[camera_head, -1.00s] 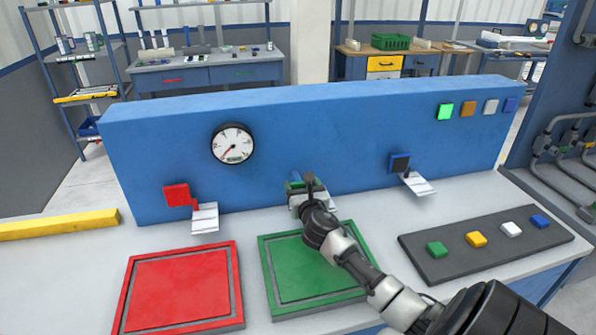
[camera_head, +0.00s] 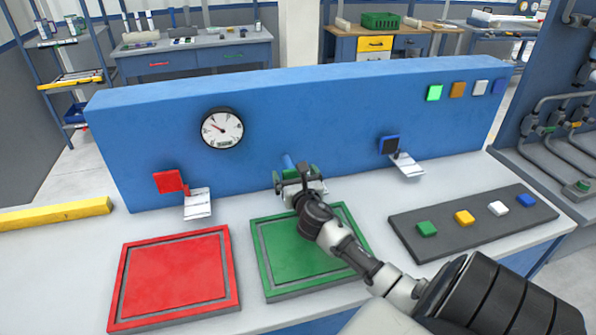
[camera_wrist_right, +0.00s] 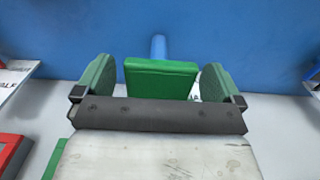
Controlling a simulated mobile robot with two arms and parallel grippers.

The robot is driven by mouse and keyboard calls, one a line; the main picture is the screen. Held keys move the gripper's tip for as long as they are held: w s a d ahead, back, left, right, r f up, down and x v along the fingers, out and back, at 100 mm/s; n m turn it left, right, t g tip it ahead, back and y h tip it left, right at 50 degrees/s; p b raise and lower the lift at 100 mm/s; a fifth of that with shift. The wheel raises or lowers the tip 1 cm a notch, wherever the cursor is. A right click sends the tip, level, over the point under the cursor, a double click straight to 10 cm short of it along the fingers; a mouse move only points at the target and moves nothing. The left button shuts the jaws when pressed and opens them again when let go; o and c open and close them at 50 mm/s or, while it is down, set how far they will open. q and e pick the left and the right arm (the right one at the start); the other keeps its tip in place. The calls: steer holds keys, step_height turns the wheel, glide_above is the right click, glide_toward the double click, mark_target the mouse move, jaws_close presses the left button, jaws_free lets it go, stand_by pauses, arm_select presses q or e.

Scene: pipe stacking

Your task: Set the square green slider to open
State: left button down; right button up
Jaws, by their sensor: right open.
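The square green slider (camera_wrist_right: 160,78) stands out from the blue panel on a blue rod (camera_wrist_right: 158,47) in the right wrist view. In the head view it is mostly hidden behind my right gripper (camera_head: 298,178). That gripper is open, with its green-padded fingers (camera_wrist_right: 156,84) on either side of the slider, apparent gaps between. Whether either finger touches it I cannot tell. The red square slider (camera_head: 170,181) and dark blue square slider (camera_head: 389,144) sit left and right on the panel (camera_head: 290,110). My left gripper is not in view.
A round gauge (camera_head: 222,129) is on the panel. Red (camera_head: 176,276) and green (camera_head: 306,254) framed pads lie on the table. A dark strip with several coloured buttons (camera_head: 474,220) lies right. A yellow bar (camera_head: 55,216) lies left.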

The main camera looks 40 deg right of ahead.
steer(key=v, duration=1)
steer(key=shift+s+a, duration=0.15)
steer(key=shift+s, duration=0.25)
